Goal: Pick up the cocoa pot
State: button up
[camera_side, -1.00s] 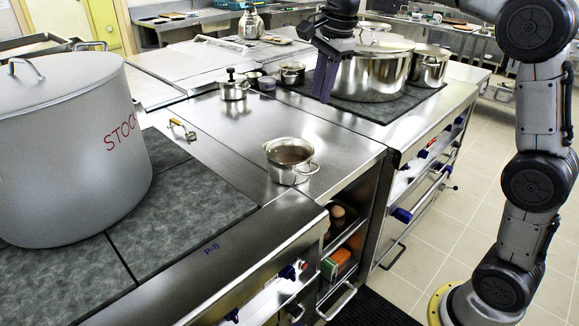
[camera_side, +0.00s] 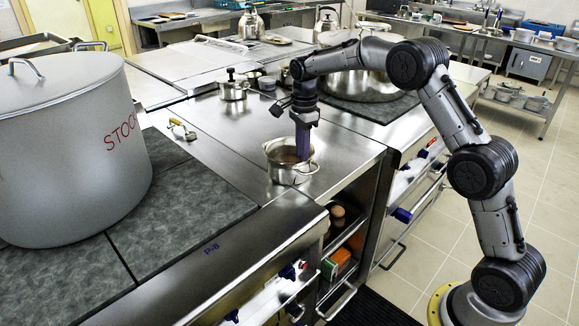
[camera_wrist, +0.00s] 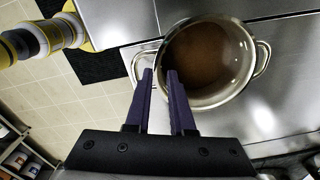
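The cocoa pot (camera_side: 284,172) is a small steel pot with two side handles and brown liquid inside. It stands upright on the steel counter near its front edge. In the wrist view the pot (camera_wrist: 208,62) sits just beyond my fingertips, with one handle by the fingers and the other on the far right. My gripper (camera_side: 303,156) points down at the pot's right rim, and its purple fingers hide part of the pot. In the wrist view the fingers of my gripper (camera_wrist: 160,74) are apart with a narrow gap.
A large grey stockpot (camera_side: 70,150) stands at the left on dark cooking plates. A small lidded pot (camera_side: 234,88) and a tool with a yellow handle (camera_side: 180,128) lie farther back. The counter around the cocoa pot is clear.

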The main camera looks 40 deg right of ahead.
aim_at(301, 163)
jog(key=shift+f, duration=3.2)
grip_shut()
jog(key=shift+r, duration=0.1)
